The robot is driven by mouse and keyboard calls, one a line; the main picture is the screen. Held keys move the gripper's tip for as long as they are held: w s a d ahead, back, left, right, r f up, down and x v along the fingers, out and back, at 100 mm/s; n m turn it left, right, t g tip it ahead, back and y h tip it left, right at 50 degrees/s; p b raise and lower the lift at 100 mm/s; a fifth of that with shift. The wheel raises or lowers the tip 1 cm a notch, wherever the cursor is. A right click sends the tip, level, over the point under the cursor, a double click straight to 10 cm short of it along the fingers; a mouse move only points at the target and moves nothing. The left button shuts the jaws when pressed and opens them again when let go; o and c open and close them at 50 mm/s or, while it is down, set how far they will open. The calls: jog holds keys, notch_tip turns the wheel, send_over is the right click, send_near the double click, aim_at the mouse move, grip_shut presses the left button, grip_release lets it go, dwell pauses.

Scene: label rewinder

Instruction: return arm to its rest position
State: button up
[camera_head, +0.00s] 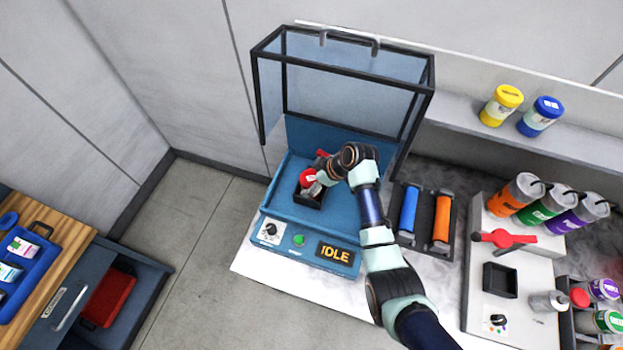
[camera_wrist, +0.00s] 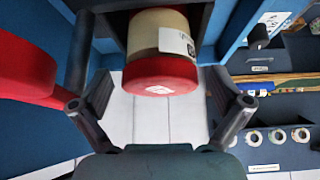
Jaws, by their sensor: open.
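My gripper (camera_head: 318,184) is over the blue label rewinder (camera_head: 276,232), inside its open frame. In the wrist view my gripper (camera_wrist: 161,103) has its two fingers spread wide apart with nothing between the tips. A jar with a red lid (camera_wrist: 160,75) and a pale label lies just beyond the fingers; its red lid (camera_head: 307,178) also shows in the head view, at the black holder (camera_head: 304,199). The fingers appear apart from the jar. A red handle (camera_wrist: 30,75) is close at the left in the wrist view. The machine's display reads IDLE (camera_head: 335,253).
The clear, black-framed cover (camera_head: 345,82) is raised behind my arm. Blue and orange rollers (camera_head: 409,210) stand right of the machine. Further right are several coloured canisters (camera_head: 514,196) and a red lever (camera_head: 505,239). Open floor (camera_head: 205,255) lies left of the machine.

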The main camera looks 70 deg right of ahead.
jog(key=v, duration=0.7)
jog(key=w+a+r+t+p, duration=0.1)
jog(key=w+a+r, duration=0.3)
jog(key=a, duration=0.3)
jog(key=w+a+r+h+p, duration=0.1)
jog(key=w+a+r+p, duration=0.1)
jog(key=w+a+r, duration=0.4)
jog(key=w+a+r+t+p, duration=0.1)
jog(key=w+a+r, duration=0.15)
jog(key=a, duration=0.55)
jog(key=s+a+r+t+p, duration=0.1)
jog(key=a+r+t, duration=0.1)
jog(key=a+r, duration=0.5)
jog(key=s+a+r+t+y+p, duration=0.1)
jog(key=a+r, duration=0.6)
jog(key=a, duration=0.7)
jog(key=shift+a+t+p, duration=0.3)
jog(key=shift+t, duration=0.3)
jog(key=shift+c, duration=0.3)
